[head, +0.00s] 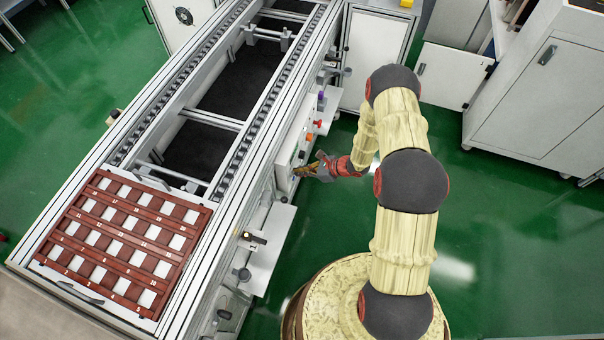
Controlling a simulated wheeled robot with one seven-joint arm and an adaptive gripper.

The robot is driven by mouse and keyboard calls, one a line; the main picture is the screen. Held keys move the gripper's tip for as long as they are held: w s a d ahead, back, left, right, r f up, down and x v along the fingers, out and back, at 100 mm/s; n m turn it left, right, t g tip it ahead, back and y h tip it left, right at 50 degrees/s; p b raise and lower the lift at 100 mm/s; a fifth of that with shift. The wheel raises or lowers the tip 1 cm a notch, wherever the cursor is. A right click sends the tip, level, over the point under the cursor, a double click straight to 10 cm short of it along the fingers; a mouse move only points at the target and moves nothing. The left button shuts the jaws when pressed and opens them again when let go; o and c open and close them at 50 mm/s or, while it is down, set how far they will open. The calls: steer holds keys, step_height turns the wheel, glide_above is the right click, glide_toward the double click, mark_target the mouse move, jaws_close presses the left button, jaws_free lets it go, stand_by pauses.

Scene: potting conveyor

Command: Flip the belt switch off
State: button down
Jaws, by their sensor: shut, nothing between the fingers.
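A light control panel (286,160) is fixed to the near side of the conveyor, with small coloured controls along it. A red knob (318,123) and an orange one (309,137) show on it. My gripper (298,171) is shut and empty, with its fingertips at the lower part of this panel. I cannot tell whether they touch it. Which control is the belt switch, and its position, are too small to tell; part of the panel face is hidden by my gripper.
The conveyor frame (232,185) runs diagonally, with a red-brown numbered tray (100,222) at its lower end. A small black device (253,238) sits on a white plate below the panel. White cabinets (540,95) stand at right. Green floor is clear around my base.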

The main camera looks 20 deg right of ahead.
steer(key=shift+r, duration=0.15)
steer(key=shift+r+p, duration=0.4)
steer(key=shift+r, duration=0.25)
